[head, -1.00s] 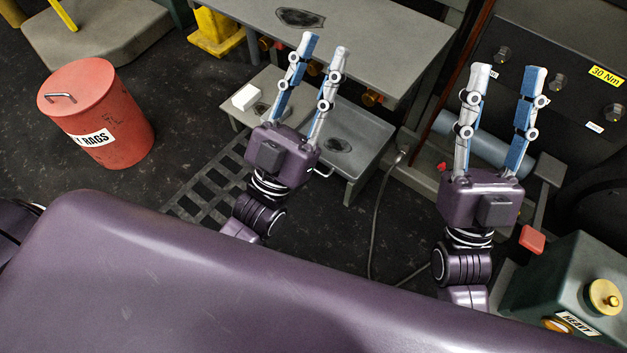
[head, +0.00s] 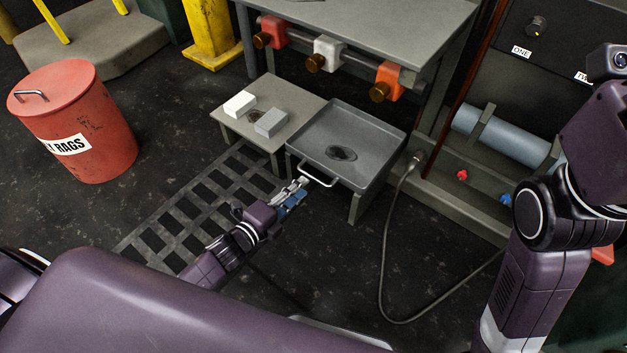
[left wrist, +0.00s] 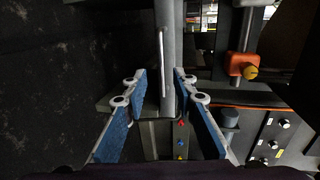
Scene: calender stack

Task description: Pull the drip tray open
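The drip tray (head: 376,140) is a shallow grey pan with a dark stain, on a low stand in front of the bench. Its pale wire handle (head: 318,178) sticks out at the front. My left gripper (head: 301,187) is low, just beside the handle in the head view. In the left wrist view its blue-padded fingers (left wrist: 160,84) are apart, and the handle (left wrist: 162,62) lies ahead between their tips, with the tray's edge (left wrist: 170,30) behind it. I see no grip on it. My right arm rises at the right edge; its fingers are out of frame.
A low table (head: 287,98) left of the tray carries a white block (head: 239,104) and a grey block (head: 271,123). A red rags bin (head: 85,120) stands at left. A cable (head: 385,250) loops over the floor right of the tray. Floor before the tray is clear.

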